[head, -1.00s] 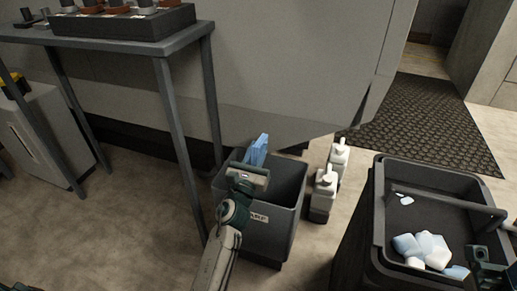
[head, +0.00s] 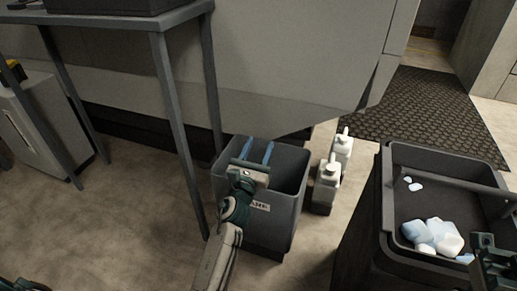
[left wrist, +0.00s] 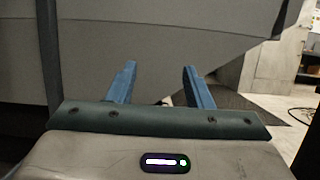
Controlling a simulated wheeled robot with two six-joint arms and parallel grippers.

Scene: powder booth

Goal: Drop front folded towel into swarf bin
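The swarf bin (head: 285,205) is a dark grey open-topped bin with a small white label, standing on the floor in the middle of the head view. My left gripper (head: 257,152) is over the bin's mouth, its two blue fingers spread apart with nothing between them. The left wrist view also shows these fingers (left wrist: 160,85) apart and empty. No folded towel can be made out in the bin; its inside is mostly hidden by the front wall and my gripper. My right gripper (head: 490,262) is partly in view at the lower right edge; its fingers cannot be made out.
A dark cart tray (head: 390,215) at the right holds several pale blue and white lumps (head: 435,236). White-topped bottles (head: 328,178) stand right of the bin. A grey table (head: 125,22) with thin legs stands left. A dark mat (head: 430,115) lies behind.

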